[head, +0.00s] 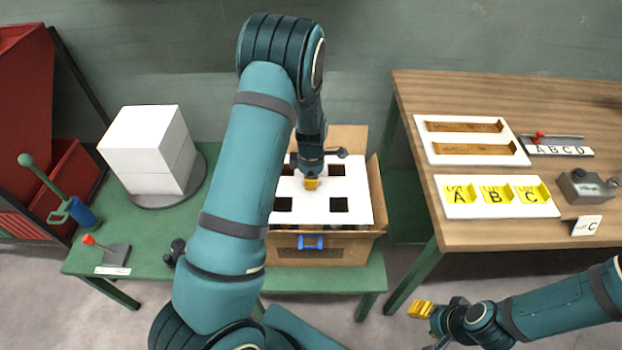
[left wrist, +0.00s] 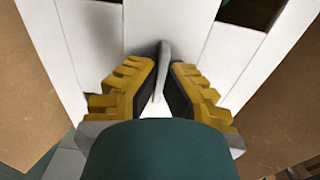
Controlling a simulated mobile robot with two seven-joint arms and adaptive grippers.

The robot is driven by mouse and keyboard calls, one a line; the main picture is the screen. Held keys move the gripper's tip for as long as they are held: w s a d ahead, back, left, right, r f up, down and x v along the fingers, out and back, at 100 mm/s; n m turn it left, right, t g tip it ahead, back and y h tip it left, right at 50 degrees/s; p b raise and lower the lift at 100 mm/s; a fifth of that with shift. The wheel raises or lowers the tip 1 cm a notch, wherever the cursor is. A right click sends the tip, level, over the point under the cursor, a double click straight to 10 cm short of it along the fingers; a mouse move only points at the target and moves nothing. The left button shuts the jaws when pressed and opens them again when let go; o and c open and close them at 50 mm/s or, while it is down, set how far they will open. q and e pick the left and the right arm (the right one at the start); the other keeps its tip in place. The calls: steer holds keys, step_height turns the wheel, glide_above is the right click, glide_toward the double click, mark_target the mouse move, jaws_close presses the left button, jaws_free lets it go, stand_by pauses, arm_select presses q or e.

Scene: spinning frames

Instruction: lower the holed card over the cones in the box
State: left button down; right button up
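The white holed card (head: 312,205) lies level at the mouth of an open cardboard box (head: 310,254). Dark square holes show near its corners. In the left wrist view, the card's white surface (left wrist: 105,45) fills the middle. My left gripper (head: 311,184) is above the card's centre. Its yellow fingers (left wrist: 163,85) are closed around a thin upright white tab (left wrist: 163,62). Dark shapes show below the card's front edge, but I cannot make out the cones. My right gripper (head: 424,312) is low at the right, away from the box; its finger opening is unclear.
The box stands on a green bench (head: 130,257), its flaps open outward. White blocks (head: 150,150) sit on a round turntable (head: 195,190) at left. A wooden table (head: 470,228) at right holds lettered lot trays (head: 495,211) and a slotted white board (head: 440,158).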

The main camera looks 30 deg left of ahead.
arm_select(q)
steer(key=shift+f+b, duration=0.75)
steer(key=shift+f, duration=0.65)
steer(key=shift+f, duration=0.15)
step_height(320, 180, down, 3)
steer(key=shift+r+b, duration=0.15)
steer(key=shift+b, duration=0.45)
steer(key=shift+f, duration=1.2)
steer(key=shift+f, duration=0.15)
